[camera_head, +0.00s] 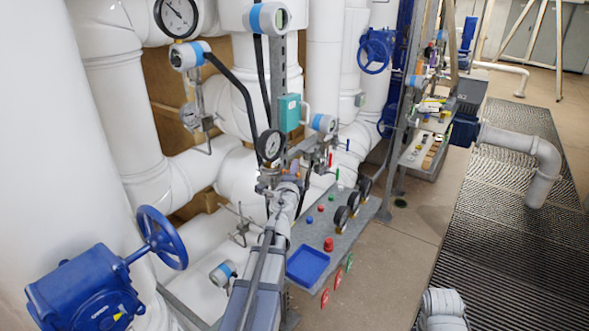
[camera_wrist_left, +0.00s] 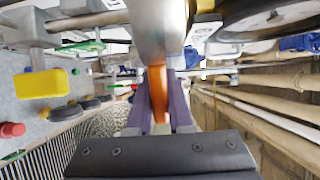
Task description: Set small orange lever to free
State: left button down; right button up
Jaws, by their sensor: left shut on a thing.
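The small orange lever (camera_wrist_left: 157,92) shows in the left wrist view as a narrow orange strip below a rounded metal fitting (camera_wrist_left: 158,30). My left gripper (camera_wrist_left: 160,108) has its two purple fingers on either side of the lever and is shut on it. In the head view my left arm rises from the bottom middle, and the gripper (camera_head: 279,182) is among the pipe fittings below a round gauge (camera_head: 270,145). The orange lever is not clearly visible there.
A grey panel (camera_head: 360,212) to the right carries gauges, a red knob (camera_head: 328,244) and a blue tray (camera_head: 307,265). Large white pipes and a blue handwheel (camera_head: 162,237) stand left. A yellow block (camera_wrist_left: 40,83) shows in the wrist view. Open floor (camera_head: 405,250) lies right.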

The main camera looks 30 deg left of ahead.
pick_arm(q)
jog(key=s+m+h, duration=0.1)
jog(key=h, duration=0.1)
jog(key=m+t+h, duration=0.1)
jog(key=m+h, duration=0.1)
jog(key=s+d+m+h, duration=0.1)
jog(key=h, duration=0.2)
jog(key=shift+s+m, duration=0.3)
jog(key=shift+s, duration=0.05)
jog(key=shift+s+m+g+h, duration=0.3)
jog(key=shift+s+m+h, duration=0.3)
jog(key=shift+m+h, duration=0.6)
jog(key=shift+s+m+g+h, duration=0.3)
jog(key=shift+s+m+h, duration=0.3)
jog(key=shift+h, duration=1.05)
jog(key=shift+s+m+g+h, duration=0.3)
jog(key=shift+s+m+h, duration=0.25)
jog(key=shift+m+h, duration=0.7)
jog(key=shift+s+d+h, duration=0.1)
jog(key=shift+h, duration=0.3)
jog(key=c, duration=0.8)
grip_release()
jog(key=shift+r, duration=0.1)
